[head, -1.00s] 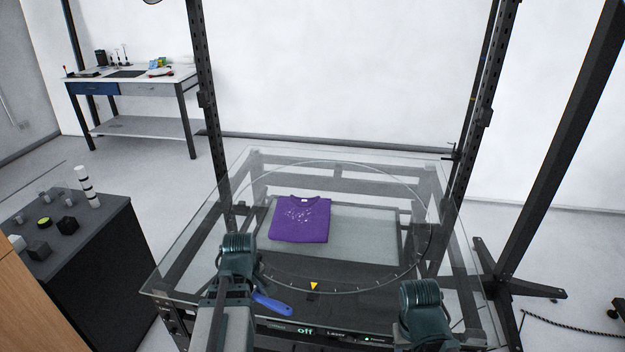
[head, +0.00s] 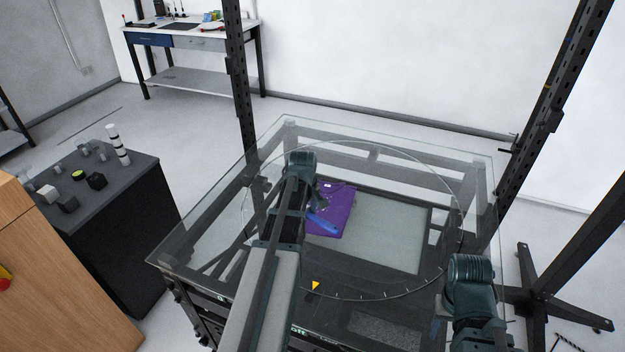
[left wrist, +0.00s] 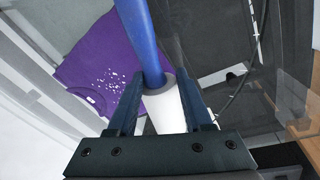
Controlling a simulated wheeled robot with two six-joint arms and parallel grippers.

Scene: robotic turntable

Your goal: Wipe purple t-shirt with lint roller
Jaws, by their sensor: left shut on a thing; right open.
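The folded purple t-shirt (head: 343,205) lies on a pale grey board on the turntable, partly hidden by my left arm. It also shows in the left wrist view (left wrist: 98,62), with white specks scattered on it. My left gripper (head: 320,203) is over the shirt's left part in the head view. It is shut on the lint roller (head: 322,226), whose blue handle shows there. In the left wrist view the roller (left wrist: 168,108) sits between the fingers, white roll towards the palm. I cannot tell whether it touches the shirt. My right gripper (head: 440,327) is open, low at the table's front right, mostly hidden.
The grey board (head: 390,235) is bare right of the shirt. The glass tabletop (head: 200,240) has a dark frame and upright posts. A dark cabinet (head: 125,215) with small objects stands left. A workbench (head: 190,38) stands against the back wall.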

